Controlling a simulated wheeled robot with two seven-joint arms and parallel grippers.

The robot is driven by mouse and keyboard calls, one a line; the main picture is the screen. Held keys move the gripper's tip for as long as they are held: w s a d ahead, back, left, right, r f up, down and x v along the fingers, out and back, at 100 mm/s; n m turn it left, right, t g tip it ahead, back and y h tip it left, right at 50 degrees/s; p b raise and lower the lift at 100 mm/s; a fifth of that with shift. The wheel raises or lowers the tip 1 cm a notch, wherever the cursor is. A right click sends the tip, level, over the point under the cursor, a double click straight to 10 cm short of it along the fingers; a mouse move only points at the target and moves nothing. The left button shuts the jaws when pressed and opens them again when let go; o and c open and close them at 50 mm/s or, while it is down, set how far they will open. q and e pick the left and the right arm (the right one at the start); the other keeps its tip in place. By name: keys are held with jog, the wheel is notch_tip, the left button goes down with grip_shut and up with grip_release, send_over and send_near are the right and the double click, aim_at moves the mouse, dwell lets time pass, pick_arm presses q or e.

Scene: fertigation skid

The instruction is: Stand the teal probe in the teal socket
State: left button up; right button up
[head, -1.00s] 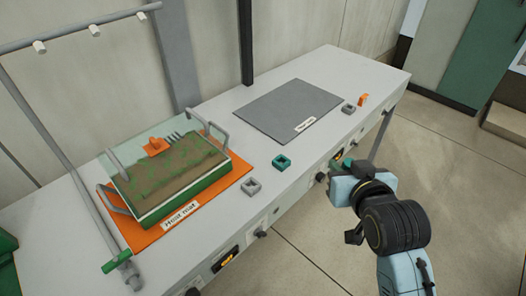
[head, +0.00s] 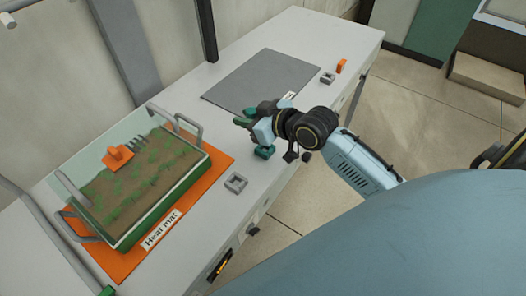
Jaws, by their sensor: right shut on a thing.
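My right gripper (head: 256,121) is over the bench near its front edge, shut on the teal probe (head: 242,122). Only a short teal end of the probe shows past the jaws, and its tilt is hard to tell. The teal socket (head: 265,152) is a small block on the bench. It shows just below the gripper in the picture, its upper part hidden by the gripper. The probe appears to be above the bench and apart from the socket. My left gripper is not in view.
A grey socket (head: 236,184) sits left of the teal one, beside the orange heat mat (head: 218,170) with its planted tray (head: 160,212). A grey mat (head: 250,72) lies behind the gripper. Another grey socket (head: 327,77) and an orange piece (head: 341,66) are at the far right.

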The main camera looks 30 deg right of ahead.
jog(key=d+f, duration=0.1)
jog(key=f, duration=0.1)
jog(key=w+d+f+b, duration=0.1)
jog(key=d+f, duration=0.2)
jog(key=f, duration=0.1)
jog(key=shift+w+d+f+b, duration=0.1)
jog(key=shift+w+d+b, duration=0.25)
jog(key=shift+d, duration=0.05)
jog(key=shift+f+b, duration=0.6)
jog(key=shift+f, duration=1.5)
jog(key=shift+f, duration=0.15)
jog(key=o, duration=1)
jog(key=shift+r, duration=0.2)
jog(key=p+v, duration=0.1)
jog(key=v, duration=1.1)
jog(key=shift+d, duration=0.15)
